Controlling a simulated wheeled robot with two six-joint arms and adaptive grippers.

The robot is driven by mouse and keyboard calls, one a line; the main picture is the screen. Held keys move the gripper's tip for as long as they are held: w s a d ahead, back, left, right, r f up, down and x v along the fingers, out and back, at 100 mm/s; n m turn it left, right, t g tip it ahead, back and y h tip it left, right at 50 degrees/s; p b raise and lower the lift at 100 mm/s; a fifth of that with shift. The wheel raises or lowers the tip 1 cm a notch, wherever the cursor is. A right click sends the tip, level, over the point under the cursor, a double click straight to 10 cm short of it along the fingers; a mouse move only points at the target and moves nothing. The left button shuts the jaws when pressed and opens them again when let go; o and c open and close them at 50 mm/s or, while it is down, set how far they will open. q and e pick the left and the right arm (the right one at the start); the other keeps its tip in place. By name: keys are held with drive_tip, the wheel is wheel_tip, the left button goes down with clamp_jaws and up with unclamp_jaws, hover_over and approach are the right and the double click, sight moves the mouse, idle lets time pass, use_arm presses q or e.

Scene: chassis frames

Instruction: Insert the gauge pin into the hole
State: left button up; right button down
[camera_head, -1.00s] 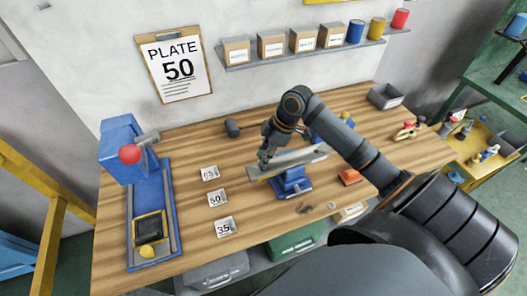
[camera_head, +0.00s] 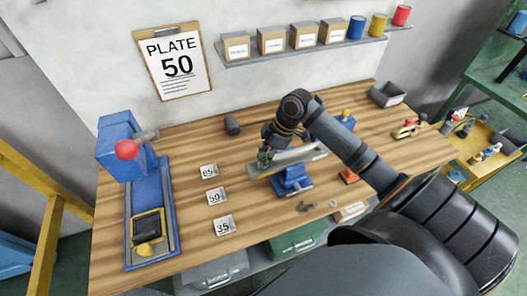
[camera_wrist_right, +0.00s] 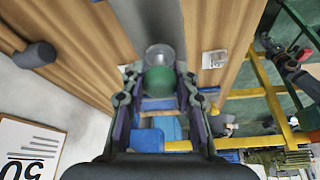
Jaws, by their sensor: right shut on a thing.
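My right gripper (camera_head: 264,158) is over the left end of a long grey metal bar (camera_head: 308,155) set on a blue vise-like stand (camera_head: 294,181). In the right wrist view, my right gripper (camera_wrist_right: 160,97) is shut on a green cylinder with a pale, clear-looking end, which looks like the gauge pin (camera_wrist_right: 158,79). The grey bar (camera_wrist_right: 150,18) shows just beyond the pin. The hole is not visible, and I cannot tell whether the pin touches the bar. My left gripper is not in view.
White tags marked 85 (camera_head: 208,171), 50 (camera_head: 216,196) and 35 (camera_head: 223,225) lie left of the stand. A blue press with a red knob (camera_head: 126,150) stands at the left. A dark cylinder (camera_head: 232,125) and grey bin (camera_head: 386,94) are behind.

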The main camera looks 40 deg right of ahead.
drive_tip(key=shift+f, duration=0.3)
drive_tip(key=c, duration=0.9)
unclamp_jaws()
drive_tip(key=shift+c, duration=0.2)
drive_tip(key=v, duration=0.6)
drive_tip(key=shift+s+d+r, duration=0.15)
drive_tip(key=shift+d, duration=0.1)
drive_tip(key=shift+r, duration=0.55)
